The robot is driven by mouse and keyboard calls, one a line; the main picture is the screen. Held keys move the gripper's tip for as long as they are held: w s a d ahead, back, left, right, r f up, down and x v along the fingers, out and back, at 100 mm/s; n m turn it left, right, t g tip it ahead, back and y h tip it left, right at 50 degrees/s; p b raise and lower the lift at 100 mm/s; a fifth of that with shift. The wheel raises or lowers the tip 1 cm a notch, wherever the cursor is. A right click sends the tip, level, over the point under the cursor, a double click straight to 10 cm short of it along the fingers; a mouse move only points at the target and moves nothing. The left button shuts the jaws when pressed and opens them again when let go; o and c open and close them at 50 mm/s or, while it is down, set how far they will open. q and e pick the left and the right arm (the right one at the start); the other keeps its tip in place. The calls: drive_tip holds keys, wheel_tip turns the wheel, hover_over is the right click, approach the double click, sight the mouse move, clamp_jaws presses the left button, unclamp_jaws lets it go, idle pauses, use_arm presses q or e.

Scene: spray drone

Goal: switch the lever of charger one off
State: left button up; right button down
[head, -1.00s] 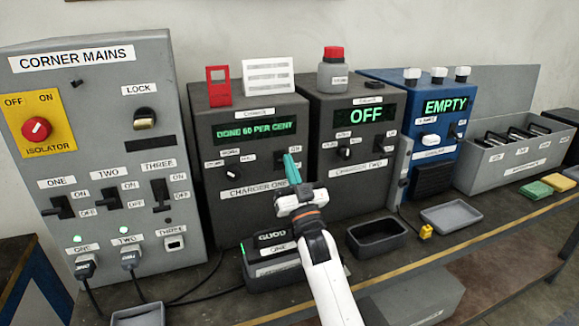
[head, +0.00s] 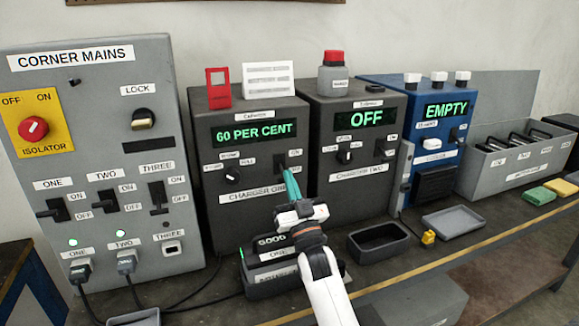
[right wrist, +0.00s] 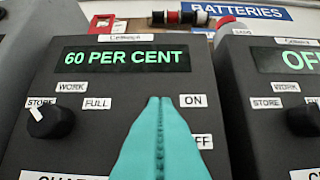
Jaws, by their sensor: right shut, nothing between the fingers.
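Charger one (head: 240,215) is a dark grey box, also in the right wrist view (right wrist: 95,85), with "60 PER CENT" in green on its display (head: 255,132). Its lever (head: 281,162) is at the right of its front, beside the ON and OFF labels. The lever's setting is too small to tell in the head view, and in the right wrist view my fingers hide it. My right gripper (head: 290,172) is shut and empty, its teal fingertips (right wrist: 160,100) in front of or against the lever area; contact cannot be told. My left gripper is not in view.
Charger one's mode knob (right wrist: 50,120) points towards STORE. Charger two (head: 345,185), reading OFF, stands close on the right. The corner mains panel (head: 105,150) stands left. A battery cradle (head: 270,275) and black tray (head: 377,241) sit near the arm.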

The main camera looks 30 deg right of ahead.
drive_tip(key=b+v, duration=0.2)
drive_tip(key=v, duration=1)
drive_tip(key=shift+w+f, duration=0.1)
